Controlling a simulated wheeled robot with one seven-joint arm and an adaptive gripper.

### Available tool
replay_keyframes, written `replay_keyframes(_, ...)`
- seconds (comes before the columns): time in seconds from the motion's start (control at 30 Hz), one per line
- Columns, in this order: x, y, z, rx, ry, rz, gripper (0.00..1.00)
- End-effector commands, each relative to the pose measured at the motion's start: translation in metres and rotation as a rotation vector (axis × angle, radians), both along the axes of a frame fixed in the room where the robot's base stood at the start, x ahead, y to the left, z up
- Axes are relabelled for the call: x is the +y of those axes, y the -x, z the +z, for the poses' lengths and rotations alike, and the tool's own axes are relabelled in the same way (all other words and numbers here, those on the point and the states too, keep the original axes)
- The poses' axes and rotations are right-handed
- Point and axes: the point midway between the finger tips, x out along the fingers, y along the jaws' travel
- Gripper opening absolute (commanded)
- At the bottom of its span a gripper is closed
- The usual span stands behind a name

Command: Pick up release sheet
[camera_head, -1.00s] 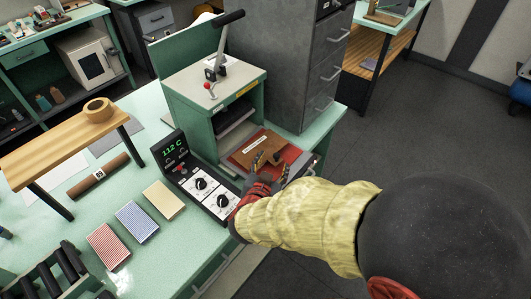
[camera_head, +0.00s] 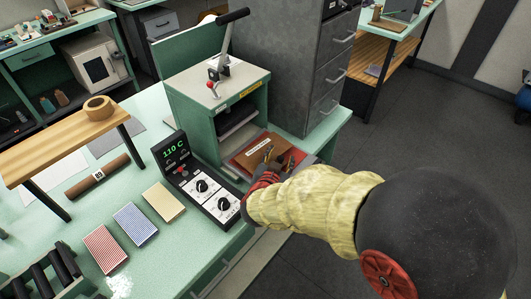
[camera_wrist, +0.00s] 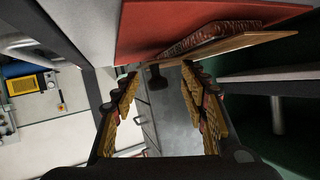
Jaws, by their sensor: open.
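A brown sheet with a white label (camera_head: 254,154), which appears to be the release sheet, lies on a red pad (camera_head: 301,153) at the front opening of the green press. In the wrist view, a thin tan edge (camera_wrist: 235,44) shows beneath a dark red textured piece, beside a flat red surface (camera_wrist: 145,28). My gripper (camera_head: 279,158) is open at the sheet's right front side. Its two fingers also show in the wrist view (camera_wrist: 160,76), apart, with nothing between them. I cannot tell whether a finger touches the sheet.
The green press (camera_head: 205,95) with its raised black-handled lever stands behind the sheet. A control box (camera_head: 203,187) reading 110 C is to the left. A grey cabinet (camera_head: 290,70) stands behind right. Several coloured blocks and a wooden stand (camera_head: 60,150) are further left.

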Motion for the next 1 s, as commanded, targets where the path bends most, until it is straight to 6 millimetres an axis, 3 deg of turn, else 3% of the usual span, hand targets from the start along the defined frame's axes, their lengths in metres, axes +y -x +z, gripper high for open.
replay_keyframes(0.7,-0.0006,0.0015,-0.0038,0.007,0.003,0.001,0.01)
replay_keyframes(1.0,-0.0007,0.0021,-0.0052,0.009,0.003,0.001,0.0)
